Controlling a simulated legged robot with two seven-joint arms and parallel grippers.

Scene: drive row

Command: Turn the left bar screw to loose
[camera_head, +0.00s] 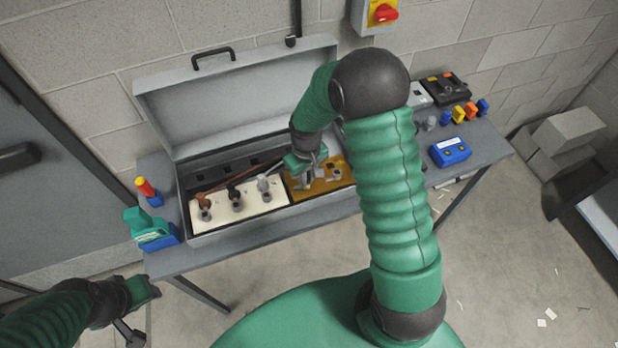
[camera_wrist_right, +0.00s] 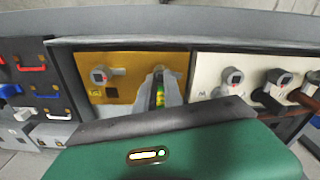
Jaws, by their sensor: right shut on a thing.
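An ochre panel (camera_head: 322,187) lies in the right part of an open grey case (camera_head: 240,232); it also shows in the wrist view (camera_wrist_right: 128,62). My right gripper (camera_head: 310,178) is over its left part. In the wrist view, the right gripper (camera_wrist_right: 160,100) is shut on the left bar screw, whose grey top shows between the fingers, with a yellow-green patch nearer the camera. The screw's turn position is hidden. A second grey screw (camera_wrist_right: 100,76) stands free beside it, at the right in the head view (camera_head: 335,173). My left gripper (camera_head: 138,308) hangs at the lower left, away from the case.
A cream panel (camera_head: 220,213) with several capped posts fills the case's left part. The raised lid (camera_head: 230,100) stands behind. A green-and-blue tool (camera_head: 150,230) is at the table's left edge; a blue box (camera_head: 450,152) stands at right. A red switch (camera_head: 383,13) is on the wall.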

